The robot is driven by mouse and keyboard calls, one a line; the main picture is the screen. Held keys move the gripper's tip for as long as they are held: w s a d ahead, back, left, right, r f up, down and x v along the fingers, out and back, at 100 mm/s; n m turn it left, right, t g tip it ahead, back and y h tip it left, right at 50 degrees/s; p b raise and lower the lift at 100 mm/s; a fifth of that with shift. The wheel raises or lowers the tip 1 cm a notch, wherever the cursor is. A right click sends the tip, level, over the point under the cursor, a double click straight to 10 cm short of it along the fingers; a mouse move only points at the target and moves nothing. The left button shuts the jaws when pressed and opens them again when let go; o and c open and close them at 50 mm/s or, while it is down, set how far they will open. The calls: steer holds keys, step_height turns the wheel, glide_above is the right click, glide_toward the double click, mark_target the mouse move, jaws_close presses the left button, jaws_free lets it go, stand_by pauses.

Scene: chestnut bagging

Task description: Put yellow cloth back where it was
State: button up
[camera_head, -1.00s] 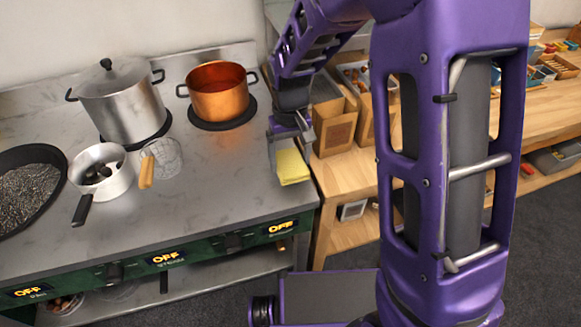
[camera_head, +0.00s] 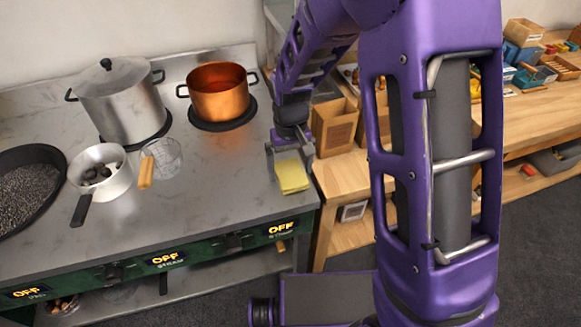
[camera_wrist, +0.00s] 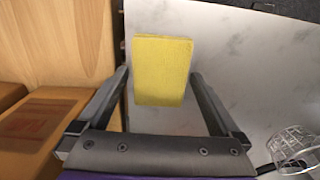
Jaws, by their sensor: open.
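The yellow cloth (camera_head: 292,176) lies folded flat on the steel stove top, near its right edge. It also shows in the wrist view (camera_wrist: 162,70), beyond and between the two fingers. My gripper (camera_head: 291,146) is just behind the cloth in the head view, its fingers apart and nothing held between them. In the wrist view my open gripper (camera_wrist: 160,88) has one finger on each side of the cloth's near end. I cannot tell the height of the fingertips above the surface.
A copper pot (camera_head: 218,92), a large steel pot (camera_head: 122,105), a small pan (camera_head: 100,173) and a wire strainer (camera_head: 166,156) stand on the stove. The stove's front middle is clear.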

mark_target(291, 172)
step_height(291, 172, up, 12)
steer(key=p, duration=0.1)
steer(key=shift+r, duration=0.1)
stand_by(0.5)
